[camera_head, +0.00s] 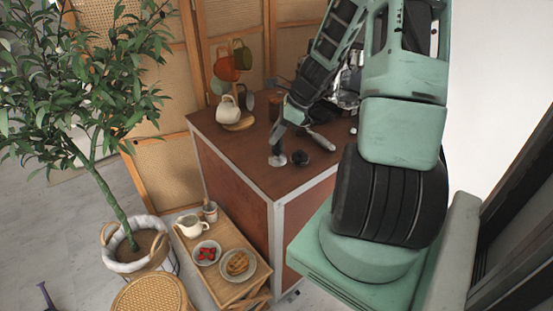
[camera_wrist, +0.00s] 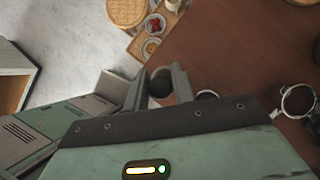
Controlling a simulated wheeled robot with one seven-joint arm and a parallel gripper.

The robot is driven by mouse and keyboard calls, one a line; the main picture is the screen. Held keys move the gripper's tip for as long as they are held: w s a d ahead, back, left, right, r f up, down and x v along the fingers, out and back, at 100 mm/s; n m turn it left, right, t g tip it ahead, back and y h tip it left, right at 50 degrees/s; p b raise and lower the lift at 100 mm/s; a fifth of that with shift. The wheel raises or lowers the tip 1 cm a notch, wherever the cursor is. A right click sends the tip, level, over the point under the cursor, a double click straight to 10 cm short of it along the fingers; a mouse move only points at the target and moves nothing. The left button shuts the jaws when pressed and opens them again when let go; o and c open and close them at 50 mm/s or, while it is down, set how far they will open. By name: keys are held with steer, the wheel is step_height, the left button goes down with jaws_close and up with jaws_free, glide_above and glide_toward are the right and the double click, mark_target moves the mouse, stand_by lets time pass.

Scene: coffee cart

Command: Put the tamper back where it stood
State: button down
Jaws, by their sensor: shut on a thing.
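The tamper (camera_head: 277,160) has a dark handle and a pale metal base. In the head view it is upright below my gripper (camera_head: 280,145), near the front left part of the cart top. In the wrist view its round dark knob (camera_wrist: 160,86) sits between the two fingers of my gripper (camera_wrist: 159,82), which is shut on it. I cannot tell whether the base touches the cart top or hangs just above it. The fingers hide part of the handle.
A small black round item (camera_head: 299,158) stands close right of the tamper. A portafilter (camera_head: 320,141) lies behind it. A mug tree (camera_head: 238,122) stands at the back left. The brown cart top (camera_head: 240,150) is clear left of the tamper. A low wooden table (camera_head: 222,240) with dishes stands below.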

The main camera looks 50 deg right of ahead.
mark_target(276, 151)
steer(key=shift+f, duration=3.3)
steer(key=shift+f, duration=0.2)
steer(key=c, duration=1.2)
jaws_free()
steer(key=shift+r, duration=0.1)
steer(key=shift+o, duration=0.3)
steer(key=shift+r, duration=0.15)
